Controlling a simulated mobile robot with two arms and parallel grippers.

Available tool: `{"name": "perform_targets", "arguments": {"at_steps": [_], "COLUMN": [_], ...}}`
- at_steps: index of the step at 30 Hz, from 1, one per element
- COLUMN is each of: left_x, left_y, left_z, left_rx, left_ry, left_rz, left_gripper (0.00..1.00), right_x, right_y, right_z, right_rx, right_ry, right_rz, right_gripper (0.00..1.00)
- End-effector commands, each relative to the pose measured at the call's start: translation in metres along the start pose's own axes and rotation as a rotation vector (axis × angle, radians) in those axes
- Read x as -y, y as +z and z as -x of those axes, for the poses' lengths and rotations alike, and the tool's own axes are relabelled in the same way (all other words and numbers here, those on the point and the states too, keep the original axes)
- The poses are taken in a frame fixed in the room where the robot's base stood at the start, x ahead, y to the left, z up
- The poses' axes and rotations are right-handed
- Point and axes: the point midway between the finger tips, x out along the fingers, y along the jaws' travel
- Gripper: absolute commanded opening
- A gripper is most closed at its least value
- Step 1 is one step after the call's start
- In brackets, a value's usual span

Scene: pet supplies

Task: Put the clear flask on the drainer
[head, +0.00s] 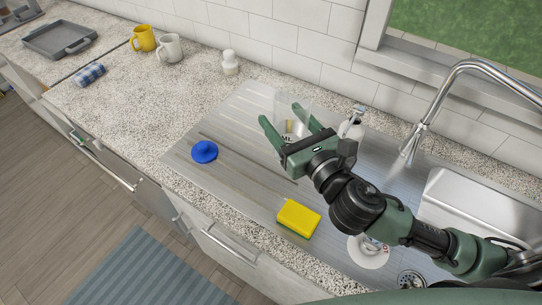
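A clear flask (306,103) with dark markings shows at the back of the ribbed metal drainer (232,118), partly hidden by my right gripper. My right gripper (280,113) has its two green fingers spread apart, with part of the flask visible between and behind them. I cannot tell whether the fingers touch the flask, or whether the flask rests on the drainer. My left gripper is out of view.
A blue round object (204,152) and a yellow sponge (298,218) lie on the drainer. A soap bottle (352,124) stands right of the gripper. A white round item (369,252) is below my arm. The faucet (425,115) and sink (470,210) are right. Mugs (170,48) stand far left.

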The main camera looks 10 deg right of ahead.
Motion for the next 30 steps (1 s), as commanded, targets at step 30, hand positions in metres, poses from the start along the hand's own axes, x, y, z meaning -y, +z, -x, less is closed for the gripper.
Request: {"name": "perform_targets", "arguments": {"at_steps": [30], "left_x": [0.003], "left_y": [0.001], "left_z": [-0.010], "left_rx": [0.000], "left_ry": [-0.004], "left_rz": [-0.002], "left_gripper": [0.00], "right_x": [0.020], "right_y": [-0.011], "right_z": [-0.069], "right_rx": [-0.005], "right_ry": [0.104], "right_rz": [-0.006], "right_gripper": [0.19]}}
